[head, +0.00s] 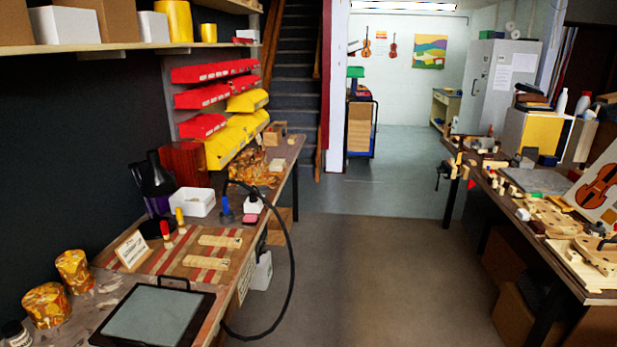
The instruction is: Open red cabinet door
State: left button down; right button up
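A dark red, wood-grained box-like cabinet (183,163) stands towards the back of the left workbench, against the dark wall, below the red and yellow bins. It is small in the view, and I cannot make out a door edge or a handle on it. A black container (152,180) and a white tray (194,202) stand in front of it and hide part of its lower side. Neither of my grippers shows in the head view.
The left workbench (205,263) carries wooden pieces, a dark-framed panel (155,315) and gold tins (73,270). A black cable (291,262) loops past its edge. The right workbench (572,270) holds violin parts. The floor (365,275) between the benches is clear.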

aim_at(199, 152)
jog(key=i, duration=0.65)
jog(key=i+l+u, duration=0.1)
jog(key=i, duration=0.5)
jog(key=i+l, duration=0.15)
jog(key=i, duration=0.5)
